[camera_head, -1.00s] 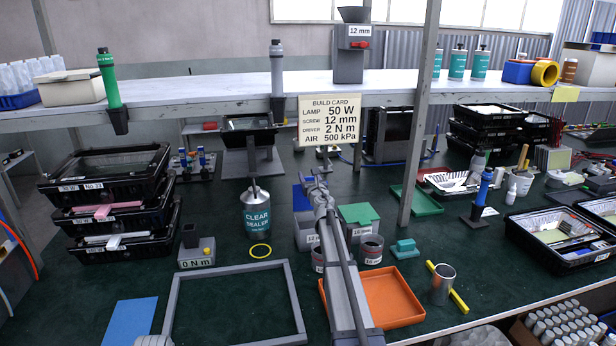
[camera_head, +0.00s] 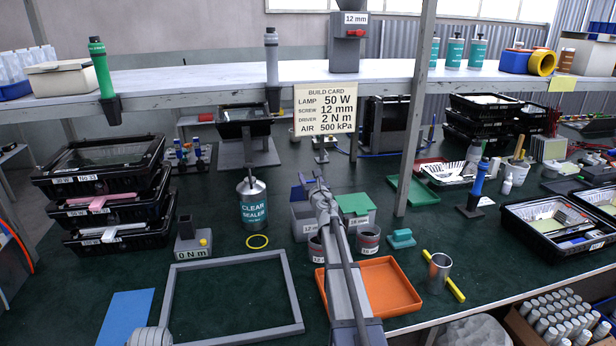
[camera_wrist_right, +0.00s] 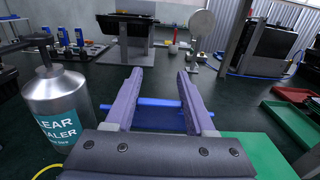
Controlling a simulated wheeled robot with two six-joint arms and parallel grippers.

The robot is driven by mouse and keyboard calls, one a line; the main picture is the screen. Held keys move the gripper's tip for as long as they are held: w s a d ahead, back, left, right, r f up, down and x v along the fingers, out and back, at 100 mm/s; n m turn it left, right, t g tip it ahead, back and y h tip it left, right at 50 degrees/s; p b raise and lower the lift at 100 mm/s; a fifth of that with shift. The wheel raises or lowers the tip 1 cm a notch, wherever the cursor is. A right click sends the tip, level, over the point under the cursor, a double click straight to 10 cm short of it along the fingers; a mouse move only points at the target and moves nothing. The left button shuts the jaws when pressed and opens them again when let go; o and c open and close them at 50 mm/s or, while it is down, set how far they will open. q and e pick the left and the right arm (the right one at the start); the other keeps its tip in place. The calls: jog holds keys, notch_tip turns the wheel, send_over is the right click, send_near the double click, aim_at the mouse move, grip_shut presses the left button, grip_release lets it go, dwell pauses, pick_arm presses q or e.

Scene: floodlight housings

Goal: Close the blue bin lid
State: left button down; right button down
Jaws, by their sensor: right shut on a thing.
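The blue bin lid (camera_head: 298,193) stands raised at the back of a small grey bin (camera_head: 303,221) in the head view. The bin carries a 12 mm label. My right gripper (camera_head: 318,186) is at the lid's right side, and its arm hides part of the bin.
A grey bin with a green lid (camera_head: 356,203) stands close on the right. Reddish-grey cups (camera_head: 368,240) and an orange tray (camera_head: 388,287) are in front. The clear sealer bottle (camera_head: 254,208) stands left. A grey frame (camera_head: 292,285) lies front left.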

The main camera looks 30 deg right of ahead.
jog(key=shift+s, duration=0.15)
jog(key=c, duration=0.7)
grip_release()
jog(key=shift+o, duration=0.9)
jog(key=shift+s+r, duration=0.2)
jog(key=shift+r, duration=0.1)
jog(key=shift+o, duration=1.4)
jog(key=shift+w+f, duration=0.1)
jog(key=shift+a, duration=0.1)
jog(key=v, duration=0.7)
jog(key=shift+s, duration=0.4)
